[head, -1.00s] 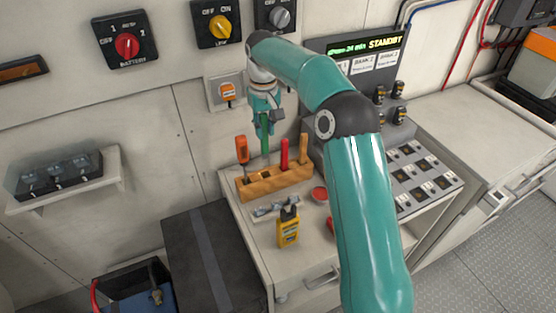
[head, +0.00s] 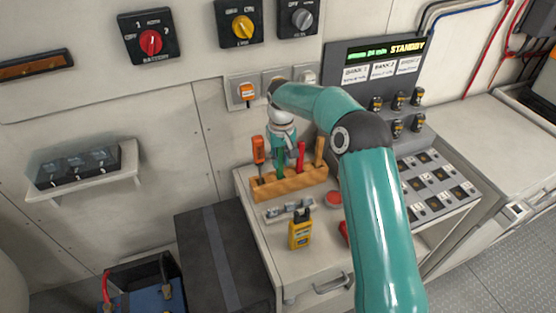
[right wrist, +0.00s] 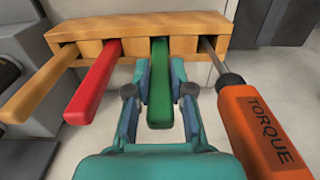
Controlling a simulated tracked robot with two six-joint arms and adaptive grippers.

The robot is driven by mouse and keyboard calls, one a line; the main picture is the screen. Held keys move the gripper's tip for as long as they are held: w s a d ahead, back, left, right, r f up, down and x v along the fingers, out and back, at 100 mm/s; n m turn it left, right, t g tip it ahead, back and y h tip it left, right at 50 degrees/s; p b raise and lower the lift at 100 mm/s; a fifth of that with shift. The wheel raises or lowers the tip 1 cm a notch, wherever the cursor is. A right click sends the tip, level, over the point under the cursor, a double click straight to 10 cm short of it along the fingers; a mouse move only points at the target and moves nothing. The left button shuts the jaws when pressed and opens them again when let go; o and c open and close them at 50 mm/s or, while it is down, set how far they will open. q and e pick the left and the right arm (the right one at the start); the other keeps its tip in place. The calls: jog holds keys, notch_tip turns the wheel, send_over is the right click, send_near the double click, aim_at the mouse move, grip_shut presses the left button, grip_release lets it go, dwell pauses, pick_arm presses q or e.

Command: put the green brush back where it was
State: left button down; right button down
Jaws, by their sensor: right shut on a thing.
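The green brush (right wrist: 160,95) shows in the right wrist view as a green handle, with its far end in a slot of the wooden rack (right wrist: 205,20). My right gripper (right wrist: 161,75) is shut on the handle, one finger on each side. In the head view the green brush (head: 280,170) stands in the rack (head: 292,187), between the orange torque screwdriver (head: 259,150) and a red-handled tool (head: 301,151). My right gripper (head: 281,158) is just above the rack there. The brush's lower end is hidden. My left gripper is not in view.
A wooden-handled tool (head: 320,150) stands at the rack's right end. A yellow device (head: 300,232), a grey metal piece (head: 289,210) and a red round button (head: 333,199) are in front of the rack. The standby panel (head: 376,62) rises behind right.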

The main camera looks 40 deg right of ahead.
jog(key=shift+f, duration=0.1)
jog(key=c, duration=1)
grip_release()
jog(key=shift+w, duration=0.1)
jog(key=shift+r, duration=0.25)
jog(key=r, duration=0.6)
jog(key=r+b, duration=0.1)
jog(key=r, duration=0.4)
jog(key=shift+s+r, duration=0.2)
jog(key=shift+r, duration=0.15)
